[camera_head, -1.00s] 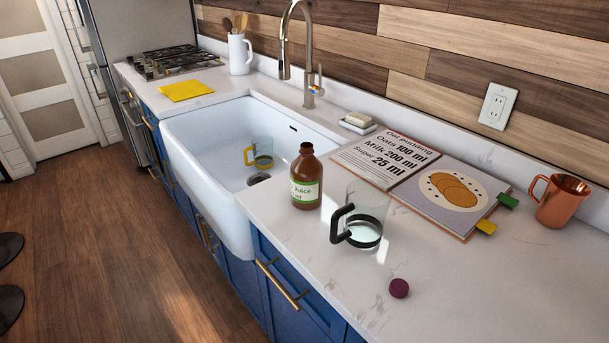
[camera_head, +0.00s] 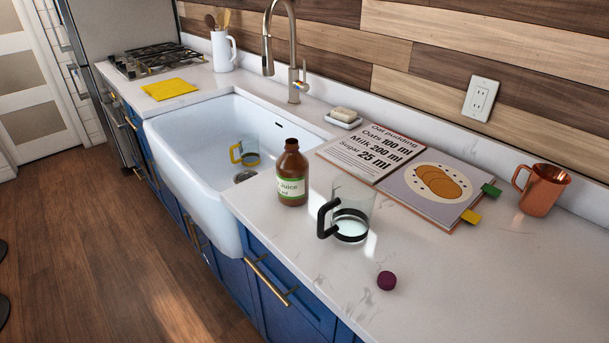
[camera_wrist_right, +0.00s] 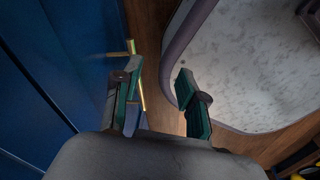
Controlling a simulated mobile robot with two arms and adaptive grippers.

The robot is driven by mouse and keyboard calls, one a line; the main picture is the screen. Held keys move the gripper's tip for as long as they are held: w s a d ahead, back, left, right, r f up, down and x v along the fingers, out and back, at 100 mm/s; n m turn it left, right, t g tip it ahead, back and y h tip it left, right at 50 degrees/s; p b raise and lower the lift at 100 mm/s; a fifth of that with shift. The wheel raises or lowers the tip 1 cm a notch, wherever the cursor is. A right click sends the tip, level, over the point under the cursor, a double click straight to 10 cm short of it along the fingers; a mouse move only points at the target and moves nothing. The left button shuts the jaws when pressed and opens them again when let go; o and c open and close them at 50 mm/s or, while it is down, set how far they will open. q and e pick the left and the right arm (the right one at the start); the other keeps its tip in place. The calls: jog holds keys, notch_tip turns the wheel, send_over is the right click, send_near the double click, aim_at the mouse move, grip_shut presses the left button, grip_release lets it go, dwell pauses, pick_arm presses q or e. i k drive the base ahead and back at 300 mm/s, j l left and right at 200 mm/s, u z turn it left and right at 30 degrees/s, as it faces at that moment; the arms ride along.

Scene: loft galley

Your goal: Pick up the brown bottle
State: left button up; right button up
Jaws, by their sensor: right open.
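The brown bottle (camera_head: 291,175) stands upright and uncapped on the white counter (camera_head: 440,285), just right of the sink. Its label is green and white. In the head view neither gripper shows. In the right wrist view my right gripper (camera_wrist_right: 162,98) is open with nothing between its fingers. It is low beside blue cabinet fronts (camera_wrist_right: 55,75) with a brass handle (camera_wrist_right: 138,85) near its left finger. The bottle is not in the wrist view.
A glass mug with a black handle (camera_head: 350,212) stands right of the bottle, close to it. A purple ball (camera_head: 386,281) lies nearer the front edge. An open recipe book (camera_head: 408,205) lies behind. The sink (camera_head: 190,150) holds a yellow-handled mug (camera_head: 246,153). A copper mug (camera_head: 541,190) stands right.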

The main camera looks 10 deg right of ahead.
aim_at(292, 166)
jog(key=i+j+z, duration=0.1)
jog(key=z, duration=0.4)
jog(key=j+z, duration=0.15)
jog(key=z, duration=0.35)
jog(key=j+z, duration=0.15)
jog(key=z, duration=0.35)
jog(key=j+z, duration=0.2)
jog(key=j, duration=0.25)
jog(key=j+z, duration=0.15)
jog(key=j, duration=0.3)
jog(key=j+z, duration=0.2)
jog(key=j, duration=0.25)
jog(key=k+j+z, duration=0.15)
jog(key=j, duration=0.3)
jog(key=j+z, duration=0.2)
jog(key=j, duration=0.25)
jog(key=k+j+z, duration=0.15)
jog(key=j, duration=0.25)
